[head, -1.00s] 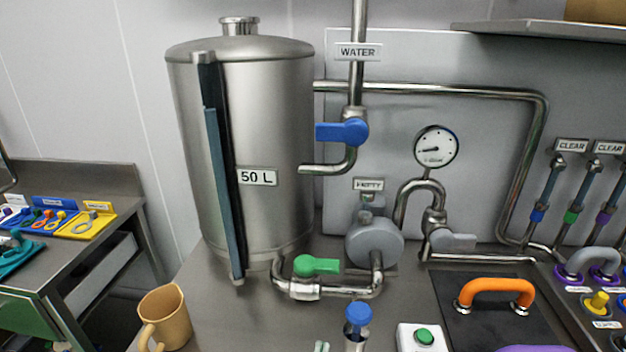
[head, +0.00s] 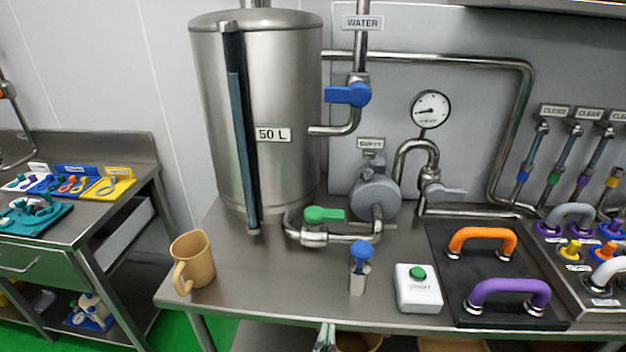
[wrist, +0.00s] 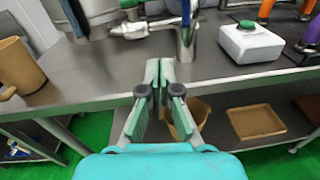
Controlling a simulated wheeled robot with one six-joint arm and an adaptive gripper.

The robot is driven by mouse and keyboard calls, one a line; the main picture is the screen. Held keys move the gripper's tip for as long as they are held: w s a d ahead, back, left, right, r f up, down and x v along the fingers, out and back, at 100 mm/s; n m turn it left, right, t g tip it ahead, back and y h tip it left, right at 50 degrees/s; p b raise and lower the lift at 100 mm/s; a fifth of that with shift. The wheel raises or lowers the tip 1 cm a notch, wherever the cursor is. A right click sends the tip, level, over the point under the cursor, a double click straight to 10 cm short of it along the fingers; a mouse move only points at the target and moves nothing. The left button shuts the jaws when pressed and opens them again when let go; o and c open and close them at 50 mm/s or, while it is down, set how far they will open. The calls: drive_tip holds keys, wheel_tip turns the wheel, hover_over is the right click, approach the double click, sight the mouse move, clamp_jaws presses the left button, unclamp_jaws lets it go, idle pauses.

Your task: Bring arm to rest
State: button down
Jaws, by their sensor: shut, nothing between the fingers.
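My gripper (wrist: 159,75) is shut and empty in the wrist view, its grey and green fingertips together in front of the steel table's front edge. In the head view only the tip of my gripper (head: 325,338) shows at the bottom edge, just in front of the steel table (head: 240,288). The rest of my arm is out of view there.
On the table stand a tan mug (head: 195,262), a blue-topped steel fitting (head: 360,268), a white box with a green button (head: 418,288), and a 50 L tank (head: 285,90). Orange (head: 482,236) and purple (head: 508,286) handles sit right. A tan tray (wrist: 256,122) lies on the lower shelf.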

drive_tip(key=s+d+f+m+g+y, duration=0.3)
drive_tip(key=s+d+f+m+y, duration=0.1)
drive_tip(key=s+d+f+m, duration=0.8)
drive_tip(key=s+d+r+m, duration=0.2)
drive_tip(key=s+m, duration=0.8)
drive_tip(key=s, duration=0.1)
drive_tip(key=s+d+r+m+h, duration=0.1)
drive_tip(key=s+d+r+m, duration=0.1)
drive_tip(key=s+m, duration=0.8)
drive_tip(key=shift+s+r+m, duration=0.4)
drive_tip(key=shift+r+m, duration=0.1)
drive_tip(key=shift+r, duration=0.05)
